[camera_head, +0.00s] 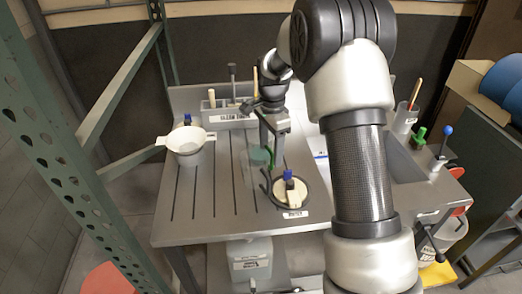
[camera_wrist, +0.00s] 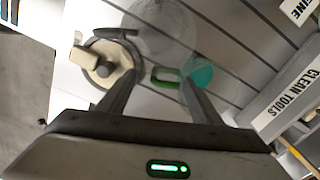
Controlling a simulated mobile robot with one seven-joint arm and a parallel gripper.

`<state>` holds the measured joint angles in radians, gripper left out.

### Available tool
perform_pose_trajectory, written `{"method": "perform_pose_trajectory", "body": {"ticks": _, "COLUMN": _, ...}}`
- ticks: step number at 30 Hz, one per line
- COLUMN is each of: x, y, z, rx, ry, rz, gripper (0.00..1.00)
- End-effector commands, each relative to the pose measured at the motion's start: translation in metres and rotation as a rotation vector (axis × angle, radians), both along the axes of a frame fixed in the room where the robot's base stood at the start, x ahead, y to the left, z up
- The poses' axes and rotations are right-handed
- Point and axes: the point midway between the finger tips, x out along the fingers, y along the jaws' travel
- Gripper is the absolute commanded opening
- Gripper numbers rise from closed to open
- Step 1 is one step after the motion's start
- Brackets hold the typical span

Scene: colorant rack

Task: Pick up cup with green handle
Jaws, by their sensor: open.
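The cup's green handle (camera_wrist: 165,77) shows in the wrist view between the two fingers of my gripper (camera_wrist: 160,80). A teal round part (camera_wrist: 203,70) adjoins the handle, partly behind the right finger. In the head view the greenish, see-through cup (camera_head: 259,157) is on the slotted table, just left of my gripper (camera_head: 272,150). My gripper is open and points down. The fingers lie on either side of the handle in the picture; I cannot tell whether they touch it.
A round dish with a blue-capped item (camera_head: 290,188) stands close by, also left in the wrist view (camera_wrist: 104,65). A clear round vessel (camera_wrist: 165,22) is beside the cup. A white strainer-like bowl (camera_head: 186,143) sits left; a tool bin (camera_head: 225,118) is behind.

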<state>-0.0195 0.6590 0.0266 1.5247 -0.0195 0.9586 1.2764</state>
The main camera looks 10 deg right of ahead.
Motion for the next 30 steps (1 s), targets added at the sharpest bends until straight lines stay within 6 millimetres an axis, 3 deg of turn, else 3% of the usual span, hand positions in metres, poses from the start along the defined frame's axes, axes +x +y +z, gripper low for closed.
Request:
{"method": "perform_pose_trajectory", "body": {"ticks": 12, "x": 0.007, "y": 0.003, "z": -0.049, "rx": 0.0, "ry": 0.001, "rz": -0.001, "gripper": 0.59}}
{"method": "perform_pose_trajectory", "body": {"ticks": 19, "x": 0.007, "y": 0.003, "z": -0.051, "rx": -0.001, "ry": -0.001, "rz": 0.0, "gripper": 0.59}}
{"method": "perform_pose_trajectory", "body": {"ticks": 27, "x": 0.007, "y": 0.003, "z": -0.051, "rx": 0.0, "ry": 0.0, "rz": 0.0, "gripper": 0.15}}
{"method": "perform_pose_trajectory", "body": {"ticks": 30, "x": 0.007, "y": 0.003, "z": -0.051, "rx": -0.001, "ry": -0.001, "rz": 0.0, "gripper": 0.13}}
